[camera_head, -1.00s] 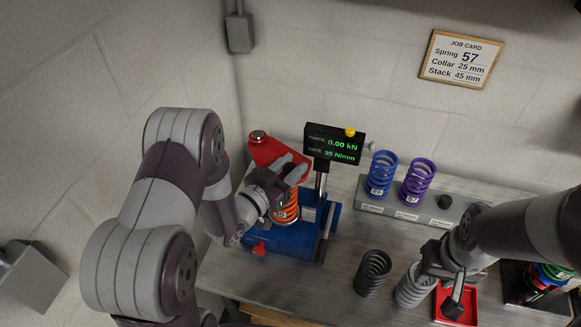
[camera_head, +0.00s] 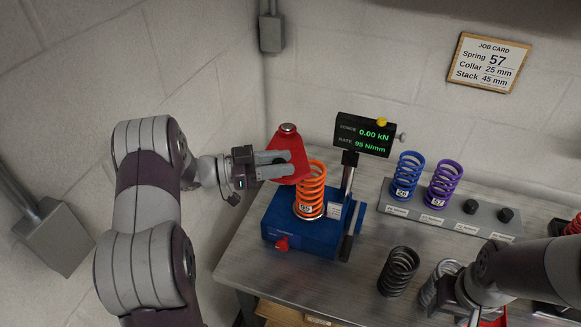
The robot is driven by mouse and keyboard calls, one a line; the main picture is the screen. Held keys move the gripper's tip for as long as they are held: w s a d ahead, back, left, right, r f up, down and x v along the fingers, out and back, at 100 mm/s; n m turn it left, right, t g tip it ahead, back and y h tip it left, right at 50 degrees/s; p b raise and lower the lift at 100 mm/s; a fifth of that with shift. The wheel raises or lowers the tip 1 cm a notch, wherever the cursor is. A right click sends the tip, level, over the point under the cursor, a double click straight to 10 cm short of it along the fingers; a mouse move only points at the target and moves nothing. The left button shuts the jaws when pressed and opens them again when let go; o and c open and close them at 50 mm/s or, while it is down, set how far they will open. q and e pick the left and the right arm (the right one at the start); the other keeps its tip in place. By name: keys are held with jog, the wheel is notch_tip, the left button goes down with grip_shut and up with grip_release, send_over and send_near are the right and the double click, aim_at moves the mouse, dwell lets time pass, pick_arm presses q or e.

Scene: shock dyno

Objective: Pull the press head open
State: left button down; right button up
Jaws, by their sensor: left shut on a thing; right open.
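A dark grey spring (camera_head: 398,271) and a light grey spring (camera_head: 440,282) stand on the table. A grey rack (camera_head: 452,219) behind holds a blue spring (camera_head: 407,176) and a purple spring (camera_head: 445,184). The job card (camera_head: 489,62) hangs on the wall. The wall is close on the left.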

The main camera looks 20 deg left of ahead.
pick_arm(q)
jog(key=shift+a+r+m+g+h, duration=0.15)
jog(key=shift+a+m+g+h, duration=0.15)
jog(key=shift+a+m+g, duration=0.35)
jog(key=shift+a+r+b, duration=0.1)
jog(key=shift+a+b, duration=0.1)
jog(key=shift+b, duration=0.1)
jog(key=c, duration=0.9)
grip_release()
jog(key=shift+o, duration=0.4)
jog(key=shift+s, duration=0.1)
